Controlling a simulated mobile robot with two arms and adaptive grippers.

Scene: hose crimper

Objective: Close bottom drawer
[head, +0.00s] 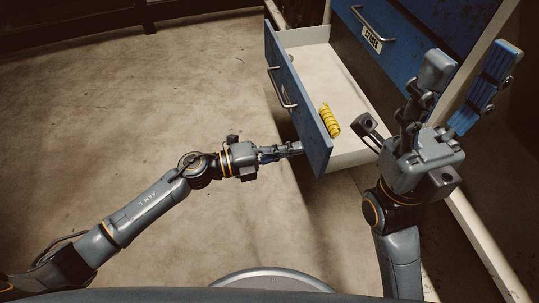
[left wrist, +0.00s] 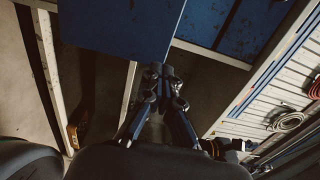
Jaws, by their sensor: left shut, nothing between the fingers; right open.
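The bottom drawer stands pulled out, with a blue front (head: 297,90), a metal handle (head: 279,88) and a pale open tray (head: 345,88). A yellow coiled piece (head: 330,121) lies inside, close behind the front. My left gripper (head: 299,148) is shut and empty, its fingertips at the outer face of the drawer front near its near end. I cannot tell whether they touch. In the left wrist view the closed fingers (left wrist: 166,72) point at the blue front panel (left wrist: 120,22). My right gripper (head: 469,62) is open and empty, to the right of the drawer.
A blue upper drawer (head: 405,45) with a handle and a label is shut above the bottom drawer. A pale cabinet frame post (head: 480,240) runs along the right. The concrete floor (head: 150,100) left of the drawer is clear. The left wrist view shows a slatted wall panel (left wrist: 265,95) with hanging coils.

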